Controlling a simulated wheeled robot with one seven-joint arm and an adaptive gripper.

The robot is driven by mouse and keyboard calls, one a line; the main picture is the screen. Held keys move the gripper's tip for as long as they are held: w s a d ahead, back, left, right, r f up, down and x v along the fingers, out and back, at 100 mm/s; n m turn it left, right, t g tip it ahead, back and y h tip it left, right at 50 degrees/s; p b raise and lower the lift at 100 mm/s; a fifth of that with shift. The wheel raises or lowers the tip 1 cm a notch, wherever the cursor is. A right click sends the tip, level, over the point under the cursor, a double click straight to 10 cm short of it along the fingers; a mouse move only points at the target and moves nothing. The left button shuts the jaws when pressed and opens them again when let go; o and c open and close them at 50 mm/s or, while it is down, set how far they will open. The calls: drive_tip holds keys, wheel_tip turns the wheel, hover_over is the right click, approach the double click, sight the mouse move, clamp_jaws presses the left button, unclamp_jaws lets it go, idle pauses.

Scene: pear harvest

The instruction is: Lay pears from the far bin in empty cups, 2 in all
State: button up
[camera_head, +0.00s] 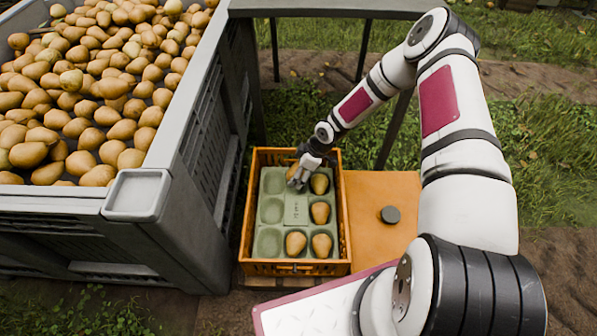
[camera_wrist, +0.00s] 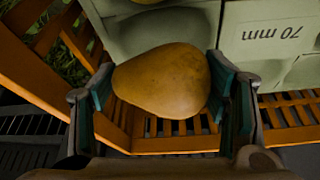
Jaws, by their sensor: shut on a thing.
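My gripper (camera_head: 299,179) is shut on a brown-yellow pear (camera_wrist: 162,82), which lies between its two fingers in the wrist view. The held pear is low over the far edge of the green cup tray (camera_head: 289,225); I cannot tell whether it touches the tray. The tray sits in an orange crate (camera_head: 247,215). Pears lie in the right column, such as the front right pear (camera_head: 321,245), and in the front middle cup (camera_head: 296,243). The left column shows empty cups (camera_head: 271,211). The far bin (camera_head: 192,110), grey, is full of pears (camera_head: 85,90).
A flat label panel (camera_head: 297,209) marks the tray's middle; it reads 70 mm in the wrist view. An orange surface (camera_head: 375,235) with a dark round knob (camera_head: 390,214) is right of the crate. A grey table (camera_head: 330,8) stands behind. Grass lies beyond.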

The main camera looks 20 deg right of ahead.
drive_tip(key=shift+f, duration=1.65)
idle(1.1)
drive_tip(key=o, duration=1.4)
